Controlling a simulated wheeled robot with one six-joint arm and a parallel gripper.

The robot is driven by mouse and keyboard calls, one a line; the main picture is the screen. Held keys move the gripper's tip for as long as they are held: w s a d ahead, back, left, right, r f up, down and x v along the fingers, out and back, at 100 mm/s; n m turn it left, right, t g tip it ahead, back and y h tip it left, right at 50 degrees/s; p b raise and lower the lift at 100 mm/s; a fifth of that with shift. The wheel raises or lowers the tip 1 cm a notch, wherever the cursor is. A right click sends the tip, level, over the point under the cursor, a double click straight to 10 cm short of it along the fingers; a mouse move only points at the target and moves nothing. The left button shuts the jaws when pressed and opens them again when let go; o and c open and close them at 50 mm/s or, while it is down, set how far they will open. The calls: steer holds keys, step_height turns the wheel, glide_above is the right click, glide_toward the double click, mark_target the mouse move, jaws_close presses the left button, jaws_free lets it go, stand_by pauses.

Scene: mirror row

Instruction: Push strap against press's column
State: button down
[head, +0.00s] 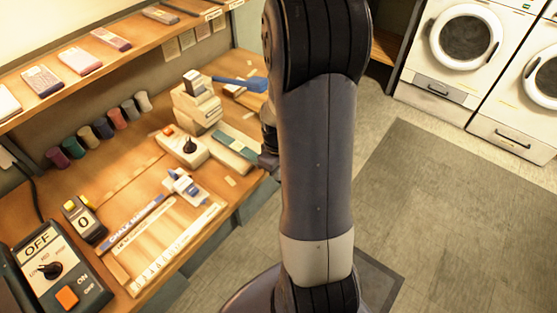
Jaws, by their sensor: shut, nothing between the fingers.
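A cream press-like machine (196,108) stands at the back right of the workbench in the head view. A blue lever (240,83) reaches out to its right. Its column is not clearly distinguishable. A teal strip (238,146) lies on a pale block in front of it, near the bench's right edge. I cannot tell whether this strip is the strap, and no other strap is clear. My gripper (268,160) shows only as a small dark part beside my arm, at the bench edge right of the strip. It is shut and empty. My arm hides the area behind it.
Rulers (140,228), a black OFF box (47,267) and several thread spools (103,127) occupy the bench (118,178). Washing machines (466,45) stand at the upper right. The floor at right is clear.

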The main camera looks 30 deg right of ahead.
steer(key=shift+w+a+r+p, duration=0.1)
steer(key=shift+w+a, duration=0.1)
steer(key=shift+w, duration=0.4)
steer(key=shift+w+a+r+p, duration=0.1)
steer(key=shift+w+a, duration=0.15)
steer(key=shift+w, duration=0.4)
steer(key=shift+w+a+p, duration=0.1)
steer(key=shift+w+a, duration=0.1)
steer(key=shift+w, duration=0.4)
steer(key=shift+w+a, duration=0.2)
steer(key=shift+w, duration=0.3)
steer(key=shift+w+a, duration=0.15)
steer(key=shift+w, duration=0.35)
steer(key=shift+s, duration=0.1)
